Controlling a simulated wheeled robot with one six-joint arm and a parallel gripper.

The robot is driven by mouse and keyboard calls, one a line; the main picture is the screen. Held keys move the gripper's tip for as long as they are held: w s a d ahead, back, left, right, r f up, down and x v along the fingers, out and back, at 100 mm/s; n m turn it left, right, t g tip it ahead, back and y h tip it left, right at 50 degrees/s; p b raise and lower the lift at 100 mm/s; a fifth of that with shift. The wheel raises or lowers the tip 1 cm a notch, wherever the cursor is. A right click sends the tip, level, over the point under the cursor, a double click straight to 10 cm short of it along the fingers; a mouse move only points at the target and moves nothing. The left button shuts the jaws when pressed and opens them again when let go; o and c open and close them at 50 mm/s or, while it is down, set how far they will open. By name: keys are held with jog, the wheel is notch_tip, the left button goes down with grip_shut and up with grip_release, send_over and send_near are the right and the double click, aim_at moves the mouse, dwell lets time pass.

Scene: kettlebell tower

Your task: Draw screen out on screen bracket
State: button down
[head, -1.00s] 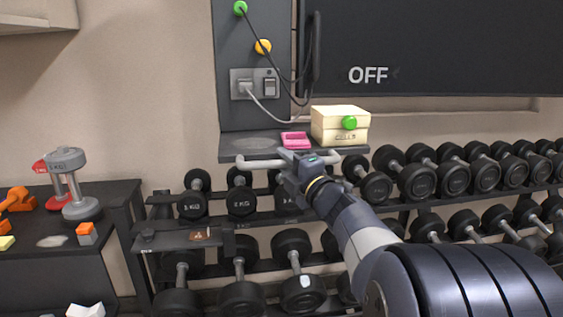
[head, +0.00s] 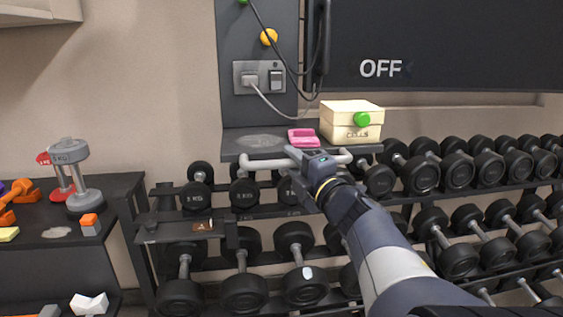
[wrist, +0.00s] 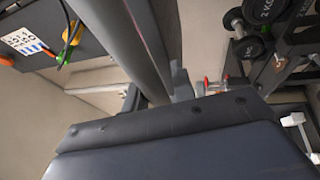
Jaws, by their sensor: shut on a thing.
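The screen (head: 460,40) is a large black panel reading OFF, at the upper right of the head view. A grey upright panel (head: 235,40) stands to its left, with a dark shelf (head: 235,146) at its foot. A pale grey pull bar (head: 262,163) runs along the shelf's front edge. My gripper (head: 308,158) is shut on this bar near its middle; its fingertips are partly hidden. A dark upright handle (head: 317,45) at the screen's left edge is free. The wrist view shows close dark surfaces I cannot surely name.
Cables hang from the socket (head: 250,80). Dumbbell racks (head: 245,207) stand below and right. A dark table (head: 110,186) with small objects is at left.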

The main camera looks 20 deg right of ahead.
jog(key=shift+w+d+r, duration=0.1)
jog(key=shift+w+r, duration=0.45)
jog(key=shift+w, duration=0.3)
jog(key=c, duration=1.5)
grip_release()
jog(key=shift+s+r, duration=0.1)
jog(key=shift+s, duration=0.15)
jog(key=shift+o, duration=0.9)
jog(key=shift+f, duration=0.25)
jog(key=shift+d, duration=0.1)
jog(key=v, duration=1)
jog(key=shift+s+f, duration=0.25)
jog(key=shift+s, duration=0.1)
jog(key=shift+w, duration=0.1)
